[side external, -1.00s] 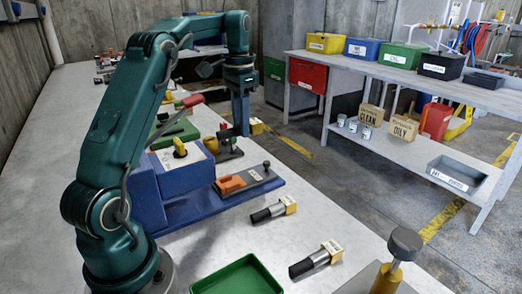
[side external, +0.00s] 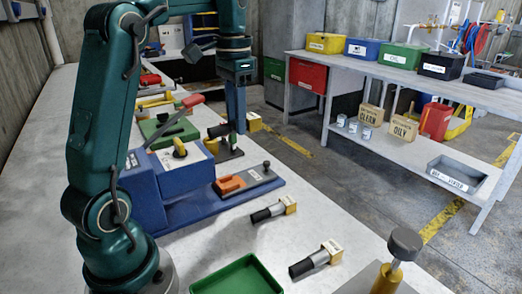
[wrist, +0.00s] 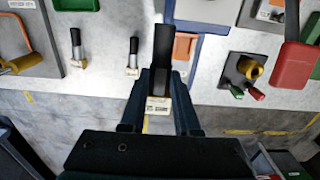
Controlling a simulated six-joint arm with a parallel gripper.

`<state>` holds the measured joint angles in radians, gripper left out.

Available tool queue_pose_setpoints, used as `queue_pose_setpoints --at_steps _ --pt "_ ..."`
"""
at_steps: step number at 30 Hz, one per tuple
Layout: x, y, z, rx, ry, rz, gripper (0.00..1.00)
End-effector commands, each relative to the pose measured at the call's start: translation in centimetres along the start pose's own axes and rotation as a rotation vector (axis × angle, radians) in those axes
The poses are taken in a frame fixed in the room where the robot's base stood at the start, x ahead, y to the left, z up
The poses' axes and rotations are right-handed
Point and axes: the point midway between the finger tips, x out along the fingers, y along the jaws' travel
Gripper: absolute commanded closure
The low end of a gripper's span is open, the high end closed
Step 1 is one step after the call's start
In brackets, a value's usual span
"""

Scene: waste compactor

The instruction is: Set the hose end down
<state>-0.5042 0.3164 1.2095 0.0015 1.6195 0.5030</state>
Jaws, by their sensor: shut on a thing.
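In the wrist view my gripper (wrist: 159,118) is shut on a hose end with a black shank (wrist: 162,58) and a pale labelled block. The block sits between the fingers and the shank points up the picture. In the side view my gripper (side external: 236,122) is over the far part of the bench. The held block (side external: 253,122) shows to its right and the black shank (side external: 217,130) to its left. It appears held above the bench, close to a dark plate with a brass fitting (wrist: 251,69) and red and green handles. The exact clearance cannot be told.
Two similar black pieces with tagged blocks (side external: 274,209) (side external: 316,259) lie on the bench. A blue fixture (side external: 180,190) with an orange block (side external: 231,183), a green lever device (side external: 168,132) and a green tray (side external: 237,277) are nearby. The bench edge drops to the floor.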

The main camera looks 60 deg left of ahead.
Motion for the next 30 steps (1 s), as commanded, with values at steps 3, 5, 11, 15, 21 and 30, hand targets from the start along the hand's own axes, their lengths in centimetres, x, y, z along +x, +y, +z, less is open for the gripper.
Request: queue_pose_setpoints --at_steps 3,5,11,15,21,30 --pt "-0.3 2.2 2.1 -0.004 0.001 -0.001 1.0" --pt "-0.3 3.2 3.2 -0.007 0.001 -0.002 1.0" --pt "0.5 6.1 7.0 -0.019 -0.001 -0.002 1.0" --pt "1.3 7.5 9.2 -0.025 -0.003 -0.002 1.0" --pt "3.2 8.7 11.3 -0.034 -0.012 0.001 1.0" --pt "7.4 8.7 11.2 -0.034 -0.011 0.001 1.0"
